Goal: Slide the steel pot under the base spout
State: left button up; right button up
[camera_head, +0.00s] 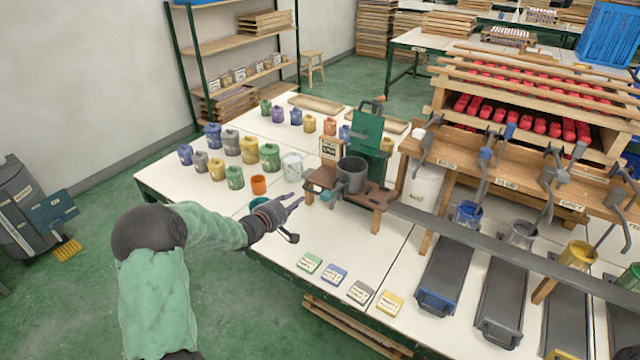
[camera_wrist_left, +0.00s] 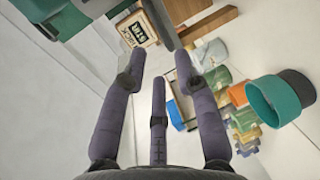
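A dark grey steel pot (camera_head: 352,177) stands upright on a small wooden stand (camera_head: 322,180) in the middle of the head view. The base spout (camera_head: 425,145) is on the wooden rack to the right, above the label BASE. My left gripper (camera_head: 294,217) is open and empty, to the left of the stand and apart from the pot. In the left wrist view my left gripper (camera_wrist_left: 158,62) has its fingers spread, with the stand (camera_wrist_left: 207,25) beyond them. My right gripper is out of view.
A grey rail (camera_head: 450,230) runs right from the stand. A green board (camera_head: 366,132) stands behind the pot. A teal cup (camera_wrist_left: 272,100) is near my left gripper. Several coloured cards (camera_head: 360,292) lie along the front.

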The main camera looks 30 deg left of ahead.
aim_at(311, 190)
pick_arm(q)
jog(key=b+x, duration=0.3)
jog(key=x, duration=0.7)
jog(key=shift+b, duration=0.35)
jog(key=shift+w, duration=0.25)
grip_shut()
